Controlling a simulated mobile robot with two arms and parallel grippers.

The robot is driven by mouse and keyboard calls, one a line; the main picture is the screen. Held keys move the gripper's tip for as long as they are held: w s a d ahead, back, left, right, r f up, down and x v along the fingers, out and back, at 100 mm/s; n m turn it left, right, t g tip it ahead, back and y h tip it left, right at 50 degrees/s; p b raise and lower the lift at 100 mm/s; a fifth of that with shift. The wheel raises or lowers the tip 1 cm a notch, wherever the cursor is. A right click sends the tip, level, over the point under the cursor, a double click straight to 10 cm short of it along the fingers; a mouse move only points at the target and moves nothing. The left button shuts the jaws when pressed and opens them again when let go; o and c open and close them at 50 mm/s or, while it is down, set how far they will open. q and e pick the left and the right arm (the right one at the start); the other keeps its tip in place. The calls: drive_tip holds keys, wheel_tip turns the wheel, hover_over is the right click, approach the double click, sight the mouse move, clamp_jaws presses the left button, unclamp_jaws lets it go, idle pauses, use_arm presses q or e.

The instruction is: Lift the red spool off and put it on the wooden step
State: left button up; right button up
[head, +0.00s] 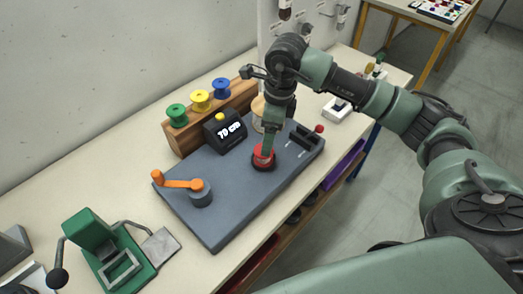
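The red spool (263,163) sits on a dark round base on the grey machine panel (225,195). My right gripper (266,149) comes down from above, and its end overlaps the red spool in the picture. The fingers are too small and hidden to tell whether they grip it. The wooden step (187,145) stands along the panel's back edge. A green spool (177,115), a yellow spool (200,100) and a blue spool (221,88) stand in a row on it. My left gripper is not in view.
A black display (225,131) reading "70 cm" stands between step and red spool. An orange crank (180,181) is at the panel's left, a red-knobbed lever (318,129) at its right. A green clamp device (110,255) stands front left. A beige round thing (258,108) is partly hidden behind my arm.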

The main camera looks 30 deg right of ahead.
drive_tip(key=shift+s+a+f+p, duration=0.1)
drive_tip(key=shift+f+p, duration=0.1)
drive_tip(key=shift+f, duration=0.25)
drive_tip(key=shift+a+f+p, duration=0.1)
drive_tip(key=shift+f+p, duration=0.05)
drive_tip(key=shift+f, duration=0.25)
drive_tip(key=f, duration=0.1)
drive_tip(key=f+p, duration=0.1)
drive_tip(key=f, duration=0.1)
drive_tip(key=w+f+p, duration=0.1)
drive_tip(key=shift+a+f, duration=0.3)
drive_tip(key=shift+a, duration=0.1)
drive_tip(key=shift+f, duration=0.35)
drive_tip(key=c, duration=1.7)
drive_tip(key=shift+r, duration=0.15)
